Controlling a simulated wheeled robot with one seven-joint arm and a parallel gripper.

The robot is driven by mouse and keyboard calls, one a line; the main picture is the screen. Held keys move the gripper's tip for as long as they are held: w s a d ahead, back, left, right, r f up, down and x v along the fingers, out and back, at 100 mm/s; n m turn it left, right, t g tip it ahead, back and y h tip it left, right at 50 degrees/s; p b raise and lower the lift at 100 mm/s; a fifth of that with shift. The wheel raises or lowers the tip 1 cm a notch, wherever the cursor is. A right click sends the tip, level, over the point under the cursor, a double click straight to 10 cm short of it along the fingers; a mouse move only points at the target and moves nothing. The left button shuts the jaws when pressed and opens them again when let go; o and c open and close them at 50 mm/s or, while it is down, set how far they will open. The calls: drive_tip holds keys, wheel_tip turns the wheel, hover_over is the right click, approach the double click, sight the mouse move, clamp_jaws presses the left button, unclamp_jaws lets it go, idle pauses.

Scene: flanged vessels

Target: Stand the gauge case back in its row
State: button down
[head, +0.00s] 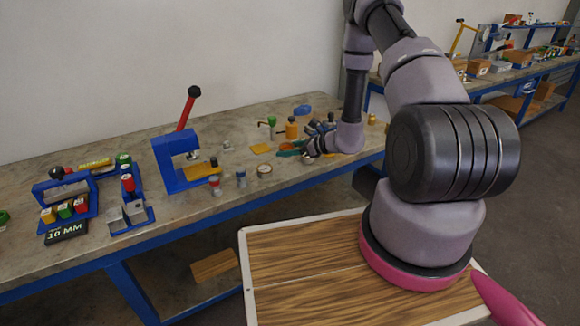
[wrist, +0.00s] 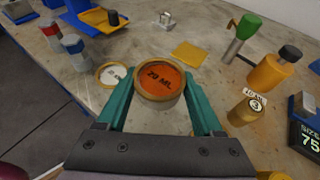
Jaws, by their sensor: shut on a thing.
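My gripper (wrist: 160,82) is shut on a round tan case with an orange face (wrist: 165,76). The face carries dark lettering that looks like 29 ML. One teal finger is on each side of it. It is upright, face toward the wrist camera; its underside is hidden, so I cannot tell if it touches the bench.
A yellow plate (wrist: 188,54) lies beyond the held case. A blue press (head: 170,165) stands left.

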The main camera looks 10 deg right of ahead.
sight(288, 168)
drive_tip(key=shift+f, duration=2.85)
drive_tip(key=shift+f, duration=0.15)
drive_tip(key=shift+c, duration=1.5)
unclamp_jaws()
